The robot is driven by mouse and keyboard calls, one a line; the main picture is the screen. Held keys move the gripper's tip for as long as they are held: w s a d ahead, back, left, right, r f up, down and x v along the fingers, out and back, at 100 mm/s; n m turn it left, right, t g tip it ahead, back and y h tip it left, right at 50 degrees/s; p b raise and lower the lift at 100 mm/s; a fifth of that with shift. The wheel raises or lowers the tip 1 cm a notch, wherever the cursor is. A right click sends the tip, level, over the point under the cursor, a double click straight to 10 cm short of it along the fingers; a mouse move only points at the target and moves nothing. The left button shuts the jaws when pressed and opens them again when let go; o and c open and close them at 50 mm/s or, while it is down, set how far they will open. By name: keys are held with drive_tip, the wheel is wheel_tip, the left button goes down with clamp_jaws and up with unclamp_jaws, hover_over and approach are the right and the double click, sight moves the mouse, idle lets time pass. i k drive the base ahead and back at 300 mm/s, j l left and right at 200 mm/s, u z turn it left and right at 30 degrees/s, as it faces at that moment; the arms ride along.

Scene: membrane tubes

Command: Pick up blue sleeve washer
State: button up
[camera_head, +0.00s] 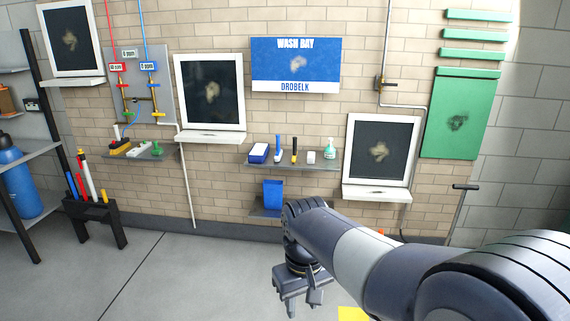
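No item is clearly recognisable as the blue sleeve washer. Blue items on the middle wall shelf (318,165) are a blue-and-white block (259,152) at its left end and an upright blue-and-white tool (278,148) beside it. I cannot tell whether either is the washer. My gripper (302,301) hangs low in front of the wall, below and nearer than this shelf. Its fingers are small and partly merged with its dark body, so its opening is unclear. I see nothing held in it.
The shelf also holds a black-and-yellow tool (294,150), a white block (311,157) and a green bottle (331,149). A blue bin (273,193) sits on a lower shelf. A rack (104,223) and a blue tank (17,180) stand left. Grey floor (190,275) is clear.

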sight(277, 156)
drive_tip(key=i, duration=1.7)
drive_tip(key=i+u, duration=0.1)
drive_tip(key=i, duration=0.75)
drive_tip(key=i+l+u, duration=0.1)
drive_tip(key=i, duration=0.75)
drive_tip(key=i+l+u, duration=0.1)
drive_tip(key=i, duration=0.25)
drive_tip(key=i+l+u, duration=0.15)
drive_tip(key=i, duration=0.15)
